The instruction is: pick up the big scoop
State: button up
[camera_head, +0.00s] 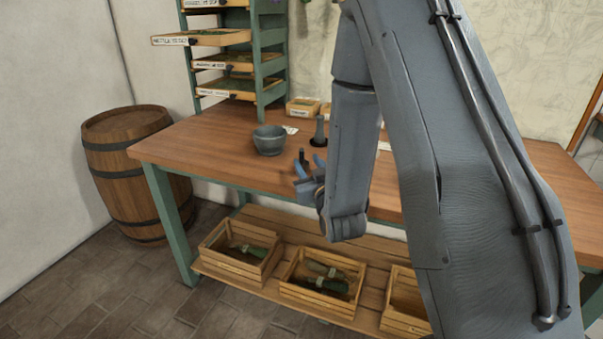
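I cannot make out the big scoop for certain in the head view. My gripper (308,164) is at the front part of the wooden table (215,150), with its two blue fingers apart. A small dark upright piece (302,156) shows by the fingertips; I cannot tell whether it is a handle or part of the gripper. My arm hides much of the table's right half.
A grey mortar (269,141) stands left of my gripper, and a grey pestle-like piece (319,131) stands behind it. A drawer rack (262,60) with labelled trays is at the back. Crates (240,252) sit on the lower shelf. A barrel (130,175) stands left.

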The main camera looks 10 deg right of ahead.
jog(key=shift+w+a+r, duration=0.1)
jog(key=shift+w+r, duration=0.05)
jog(key=shift+w, duration=1.2)
jog(key=shift+w+a+p, duration=0.2)
jog(key=shift+w+p, duration=0.3)
jog(key=shift+w, duration=0.8)
jog(key=shift+w+a+p, duration=0.15)
jog(key=shift+w+p, duration=0.3)
jog(key=shift+w, duration=0.85)
grip_shut()
